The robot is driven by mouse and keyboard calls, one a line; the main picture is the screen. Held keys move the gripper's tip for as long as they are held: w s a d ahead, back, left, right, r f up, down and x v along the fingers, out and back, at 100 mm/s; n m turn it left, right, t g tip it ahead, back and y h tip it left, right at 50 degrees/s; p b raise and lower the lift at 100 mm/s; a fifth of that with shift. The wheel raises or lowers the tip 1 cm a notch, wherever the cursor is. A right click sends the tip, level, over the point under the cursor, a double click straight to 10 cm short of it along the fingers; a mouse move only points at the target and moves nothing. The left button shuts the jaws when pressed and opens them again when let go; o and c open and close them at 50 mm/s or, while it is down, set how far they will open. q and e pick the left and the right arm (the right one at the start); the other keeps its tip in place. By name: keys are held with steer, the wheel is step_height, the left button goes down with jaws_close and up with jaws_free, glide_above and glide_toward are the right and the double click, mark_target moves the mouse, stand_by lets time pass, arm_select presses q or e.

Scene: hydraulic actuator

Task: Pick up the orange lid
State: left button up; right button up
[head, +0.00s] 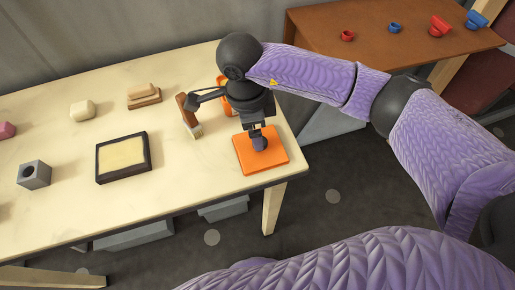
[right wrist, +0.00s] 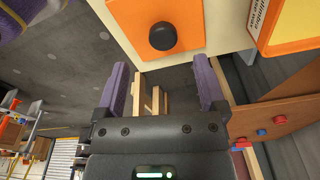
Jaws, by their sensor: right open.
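The orange lid (head: 246,157) is a flat square plate lying near the right front corner of the pale table. A round dark knob stands up from it and shows clearly in the right wrist view (right wrist: 163,36), with the orange plate (right wrist: 125,12) around it. My right gripper (head: 257,132) is above the lid, pointing down. In the right wrist view its two purple-sided fingers (right wrist: 163,85) are wide apart with nothing between them. The knob lies beyond the fingertips there. My left gripper is not in view.
A brush (head: 188,116) and an orange container (head: 221,84) are close behind the right gripper. A black-framed tray (head: 123,178), a grey block with a hole (head: 37,179) and small blocks lie further left. A brown table (head: 390,62) with red and blue pieces stands behind.

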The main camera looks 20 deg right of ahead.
steer(key=f, duration=0.3)
steer(key=d+f+b, duration=0.1)
steer(key=f, duration=0.1)
steer(key=shift+w+f, duration=0.1)
steer(key=shift+f, duration=0.15)
steer(key=shift+r, duration=0.1)
steer(key=shift+c, duration=0.3)
jaws_close()
